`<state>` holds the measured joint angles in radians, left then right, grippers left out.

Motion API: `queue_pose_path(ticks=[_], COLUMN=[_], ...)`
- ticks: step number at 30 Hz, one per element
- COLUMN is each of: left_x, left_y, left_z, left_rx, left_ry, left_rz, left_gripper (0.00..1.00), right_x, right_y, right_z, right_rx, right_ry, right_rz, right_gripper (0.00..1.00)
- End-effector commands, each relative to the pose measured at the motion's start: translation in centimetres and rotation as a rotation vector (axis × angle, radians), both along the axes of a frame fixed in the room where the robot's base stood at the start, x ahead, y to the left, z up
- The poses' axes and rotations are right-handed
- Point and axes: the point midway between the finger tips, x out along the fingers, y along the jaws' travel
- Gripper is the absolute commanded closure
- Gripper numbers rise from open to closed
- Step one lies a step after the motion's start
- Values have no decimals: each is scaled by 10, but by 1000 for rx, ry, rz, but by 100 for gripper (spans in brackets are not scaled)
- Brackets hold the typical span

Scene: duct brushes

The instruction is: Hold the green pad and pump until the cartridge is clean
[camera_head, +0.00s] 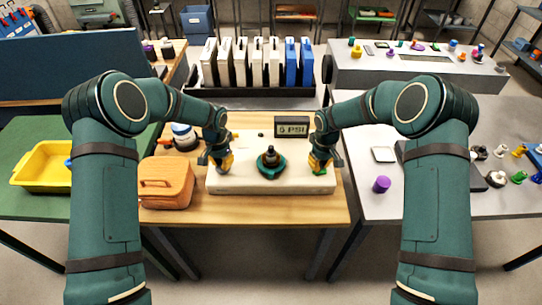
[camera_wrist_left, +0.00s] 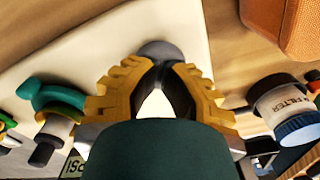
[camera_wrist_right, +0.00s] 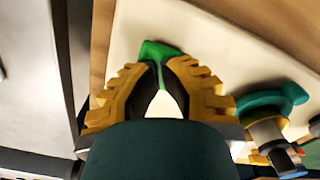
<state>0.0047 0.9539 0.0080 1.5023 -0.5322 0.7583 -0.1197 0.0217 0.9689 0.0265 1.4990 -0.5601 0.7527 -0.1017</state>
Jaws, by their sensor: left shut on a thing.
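A white block (camera_head: 240,185) lies on the wooden bench. In its middle a green round holder (camera_head: 271,172) carries a dark upright piece (camera_head: 270,155), perhaps the cartridge; both also show in the left wrist view. My left gripper (camera_head: 222,168) is at the block's left end, shut on a grey dome (camera_wrist_left: 160,48), which its fingers partly hide. My right gripper (camera_head: 320,168) is at the right end, its fingertips together at the green pad (camera_wrist_right: 158,52). The pad shows just past the fingertips; I cannot tell whether they press it. A display (camera_head: 291,127) behind the block shows a PSI reading, perhaps 6.
An orange-brown case (camera_head: 166,184) stands left of the block, with a white filter jar (camera_head: 184,137) behind it. A yellow tray (camera_head: 44,165) is on the green table. A rack of white and blue panels (camera_head: 258,65) stands behind. A purple cylinder (camera_head: 382,184) stands right.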

Motion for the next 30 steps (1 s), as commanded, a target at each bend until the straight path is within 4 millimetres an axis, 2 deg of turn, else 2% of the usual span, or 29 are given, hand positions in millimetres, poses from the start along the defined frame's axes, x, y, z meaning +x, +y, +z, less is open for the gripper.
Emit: queue_pose_path(ticks=[8, 21, 30], left_x=[-1, 0, 0], left_y=[0, 0, 0], left_z=[-2, 18, 20], left_rx=[0, -1, 0], left_ry=[1, 0, 1], left_rz=[0, -1, 0], left_gripper=[100, 100, 100], right_x=[-1, 0, 0], right_y=[0, 0, 0], right_z=[-1, -1, -1], right_rx=[0, 0, 0], right_ry=[2, 1, 1], right_rz=[0, 0, 0], right_gripper=[100, 100, 100])
